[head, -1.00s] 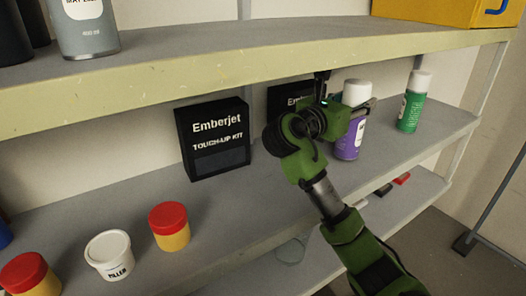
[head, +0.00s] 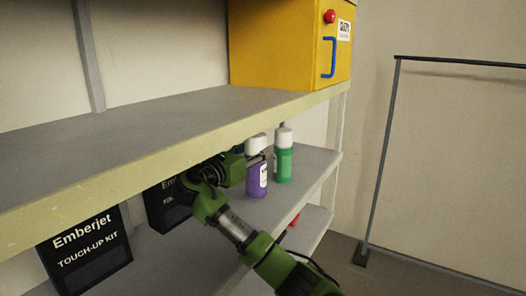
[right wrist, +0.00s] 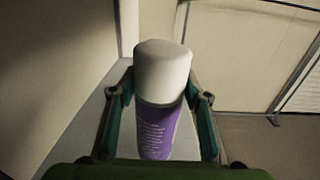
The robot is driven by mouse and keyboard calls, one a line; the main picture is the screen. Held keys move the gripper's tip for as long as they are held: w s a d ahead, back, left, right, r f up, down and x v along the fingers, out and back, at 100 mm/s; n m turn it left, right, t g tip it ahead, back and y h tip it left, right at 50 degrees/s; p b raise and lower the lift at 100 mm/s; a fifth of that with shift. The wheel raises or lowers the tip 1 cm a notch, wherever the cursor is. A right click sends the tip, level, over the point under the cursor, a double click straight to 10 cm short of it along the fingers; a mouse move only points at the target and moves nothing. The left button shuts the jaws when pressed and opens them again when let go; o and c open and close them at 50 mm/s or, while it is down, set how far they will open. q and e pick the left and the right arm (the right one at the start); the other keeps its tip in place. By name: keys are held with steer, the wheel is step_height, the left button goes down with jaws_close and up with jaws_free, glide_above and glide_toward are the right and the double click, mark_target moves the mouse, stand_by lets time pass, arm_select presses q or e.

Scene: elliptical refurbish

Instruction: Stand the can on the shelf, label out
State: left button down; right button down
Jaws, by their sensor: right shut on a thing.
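The purple spray can (head: 257,178) with a white cap is upright at the middle shelf (head: 305,172), left of a green can. A white label patch shows on its right front side in the head view. My right gripper (right wrist: 162,98) is shut around the can from two sides, just below the cap. In the right wrist view the purple side (right wrist: 156,137) toward me carries small lines of print. The head view does not clearly tell whether the can's base touches the shelf. My left gripper is not in view.
The green can (head: 283,162) stands close to the right. Black Emberjet boxes (head: 85,252) stand to the left. The upper shelf edge (head: 180,162) runs above my gripper. A yellow box (head: 272,45) sits on the upper shelf. A metal frame (head: 383,160) stands at the right.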

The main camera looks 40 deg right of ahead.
steer(key=w+d+f+p, duration=0.1)
steer(key=d+f+p, duration=0.1)
steer(key=d, duration=0.3)
steer(key=shift+w+f+p, duration=0.25)
steer(key=shift+f+p, duration=0.1)
steer(key=shift+f, duration=0.4)
steer(key=c, duration=1.2)
jaws_free()
steer(key=shift+f, duration=0.1)
steer(key=shift+o, duration=0.2)
steer(key=b+v, duration=0.3)
steer(key=v, duration=0.9)
steer(key=shift+r, duration=0.25)
